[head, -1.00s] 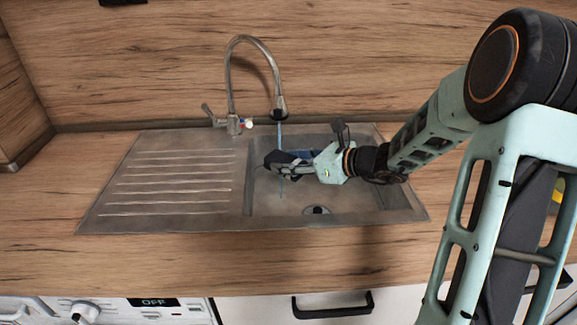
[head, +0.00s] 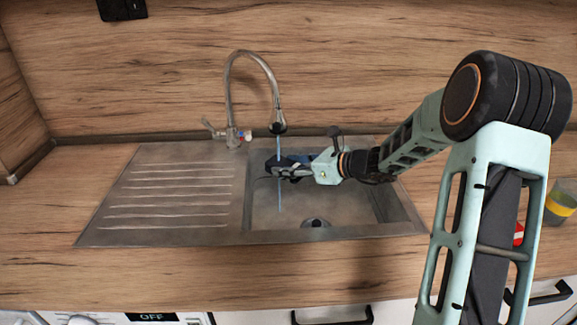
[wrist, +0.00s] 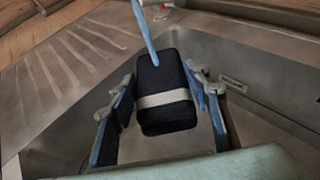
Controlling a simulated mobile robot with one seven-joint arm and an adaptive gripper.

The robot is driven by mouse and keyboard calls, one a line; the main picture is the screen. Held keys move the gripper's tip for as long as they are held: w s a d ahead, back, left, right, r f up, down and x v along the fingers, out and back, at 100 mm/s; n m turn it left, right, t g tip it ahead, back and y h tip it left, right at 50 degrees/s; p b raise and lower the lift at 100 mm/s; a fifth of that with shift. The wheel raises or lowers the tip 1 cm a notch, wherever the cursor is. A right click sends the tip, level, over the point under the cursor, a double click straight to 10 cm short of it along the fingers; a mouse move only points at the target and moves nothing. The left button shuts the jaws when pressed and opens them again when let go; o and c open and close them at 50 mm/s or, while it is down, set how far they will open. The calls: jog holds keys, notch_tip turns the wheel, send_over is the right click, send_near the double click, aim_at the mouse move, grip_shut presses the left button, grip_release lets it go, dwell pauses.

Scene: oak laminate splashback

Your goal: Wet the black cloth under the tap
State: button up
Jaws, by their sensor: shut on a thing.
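The black cloth (wrist: 168,75), a dark folded block with a pale band across it, sits between the two blue-padded fingers of my gripper (wrist: 160,92) in the wrist view. My gripper (head: 287,166) is shut on it and holds it over the sink basin (head: 264,215), below the tap (head: 279,125). The tap is running. A thin blue stream of water (head: 279,148) comes down at the cloth; in the wrist view the stream (wrist: 144,32) meets its far upper end. In the head view the fingers partly hide the cloth.
A ribbed draining board (head: 170,195) lies left of the basin. The drain (head: 316,223) is at the basin's front. A cup with a yellow band (head: 560,205) stands at the far right behind my arm. The wooden worktop (head: 60,210) at left is clear.

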jog(key=s+b, duration=0.2)
jog(key=s, duration=0.6)
jog(key=shift+a, duration=0.4)
dwell(1.5)
jog(key=s+r+p, duration=0.2)
jog(key=s+r, duration=0.2)
jog(key=s, duration=0.1)
jog(key=shift+a+p, duration=0.25)
jog(key=shift+p, duration=0.15)
